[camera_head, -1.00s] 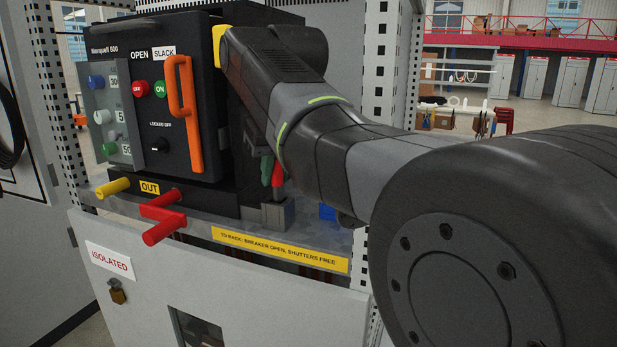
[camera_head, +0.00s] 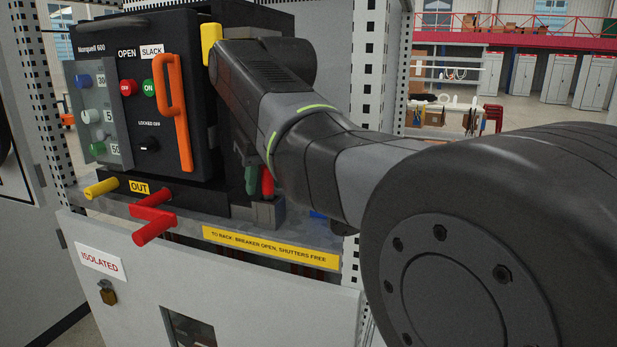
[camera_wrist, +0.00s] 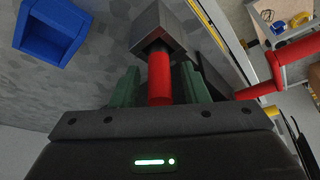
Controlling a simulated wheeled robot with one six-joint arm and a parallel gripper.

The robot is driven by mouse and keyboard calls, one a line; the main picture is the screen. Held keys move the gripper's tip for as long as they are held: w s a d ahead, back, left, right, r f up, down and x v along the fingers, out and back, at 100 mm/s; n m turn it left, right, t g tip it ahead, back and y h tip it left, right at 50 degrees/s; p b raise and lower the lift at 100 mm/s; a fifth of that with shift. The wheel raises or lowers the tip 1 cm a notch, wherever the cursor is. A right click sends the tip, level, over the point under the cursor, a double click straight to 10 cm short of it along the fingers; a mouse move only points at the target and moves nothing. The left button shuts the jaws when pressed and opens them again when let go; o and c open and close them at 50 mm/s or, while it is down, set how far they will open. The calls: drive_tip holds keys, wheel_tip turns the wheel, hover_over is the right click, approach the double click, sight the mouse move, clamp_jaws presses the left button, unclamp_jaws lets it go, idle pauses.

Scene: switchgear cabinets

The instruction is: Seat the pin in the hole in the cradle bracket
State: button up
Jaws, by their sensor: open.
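The red pin (camera_wrist: 159,85) stands with its far end in the dark opening of the grey cradle bracket (camera_wrist: 160,28) in the wrist view. How deep it sits cannot be told. My gripper (camera_wrist: 160,71) has its two green fingers on either side of the pin, open, with small gaps beside it. In the head view the pin (camera_head: 268,182) appears upright above the bracket (camera_head: 265,213), beside a green finger of my gripper (camera_head: 252,180). My arm hides the pin's upper part there.
The black breaker (camera_head: 150,90) with an orange handle (camera_head: 173,105) stands left of my arm. A red crank handle (camera_head: 153,220) and yellow handle (camera_head: 101,188) jut out in front. A blue bin (camera_wrist: 50,30) lies near the bracket. A perforated post (camera_head: 372,100) stands behind my arm.

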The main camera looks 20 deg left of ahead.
drive_tip(key=v, duration=1.2)
drive_tip(key=x, duration=1.2)
drive_tip(key=shift+r, duration=1.6)
